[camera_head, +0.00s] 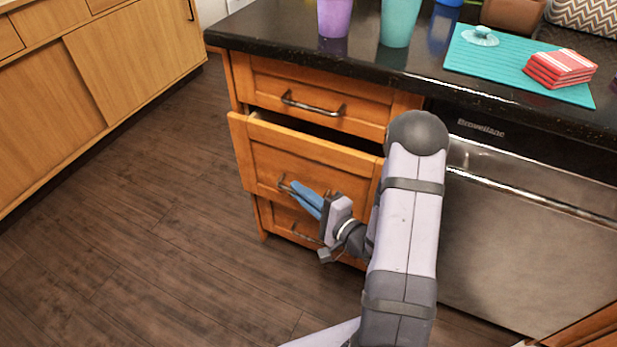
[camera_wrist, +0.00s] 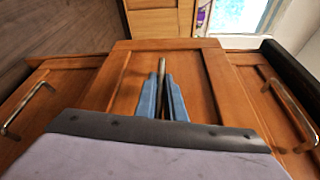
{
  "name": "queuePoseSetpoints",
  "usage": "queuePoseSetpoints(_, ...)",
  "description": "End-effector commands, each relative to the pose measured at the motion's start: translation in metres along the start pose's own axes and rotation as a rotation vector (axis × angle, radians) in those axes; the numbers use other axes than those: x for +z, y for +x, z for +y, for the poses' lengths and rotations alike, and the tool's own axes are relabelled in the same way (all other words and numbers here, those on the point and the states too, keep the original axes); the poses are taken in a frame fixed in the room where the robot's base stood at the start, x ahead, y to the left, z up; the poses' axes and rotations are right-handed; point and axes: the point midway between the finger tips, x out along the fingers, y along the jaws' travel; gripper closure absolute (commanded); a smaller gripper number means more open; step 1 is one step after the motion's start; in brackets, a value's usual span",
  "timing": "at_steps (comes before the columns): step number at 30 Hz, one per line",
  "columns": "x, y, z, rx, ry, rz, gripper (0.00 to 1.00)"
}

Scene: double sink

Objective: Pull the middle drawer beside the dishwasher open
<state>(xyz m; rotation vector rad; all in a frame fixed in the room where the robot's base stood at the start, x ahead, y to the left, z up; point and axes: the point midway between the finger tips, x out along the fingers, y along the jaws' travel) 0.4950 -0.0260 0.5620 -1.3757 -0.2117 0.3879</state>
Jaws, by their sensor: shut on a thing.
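The middle drawer (camera_head: 315,168) is wooden and stands partly open, with a dark gap along its top edge. It is left of the dishwasher (camera_head: 530,235). My gripper (camera_head: 297,188) has blue fingers shut on the metal bar handle (camera_head: 284,187) of this drawer. In the wrist view my fingers (camera_wrist: 163,95) close around the handle (camera_wrist: 161,68) on the drawer front (camera_wrist: 205,75). My gripper and arm hide the drawer's right part and much of the handle. The drawer's inside is mostly hidden.
The top drawer (camera_head: 315,100) is shut above, and a lower drawer (camera_head: 285,222) is below. The black counter (camera_head: 270,38) overhangs them, bearing cups, a teal mat (camera_head: 470,62) and red cloths (camera_head: 560,68). The wooden floor (camera_head: 130,240) in front and left is clear.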

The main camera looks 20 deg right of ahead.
Motion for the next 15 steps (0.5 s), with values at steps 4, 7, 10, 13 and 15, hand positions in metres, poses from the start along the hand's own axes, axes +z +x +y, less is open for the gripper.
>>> queuePoseSetpoints(4,0.043,-0.017,0.007,0.01,0.015,-0.007,1.0)
queuePoseSetpoints(7,0.057,-0.022,0.01,0.007,0.012,-0.007,1.0)
queuePoseSetpoints(10,0.067,-0.027,0.012,0.006,0.011,-0.006,1.0)
queuePoseSetpoints(13,0.072,-0.03,0.015,0.005,0.006,-0.004,1.0)
queuePoseSetpoints(15,0.074,-0.031,0.016,0.004,0.003,-0.003,1.0)
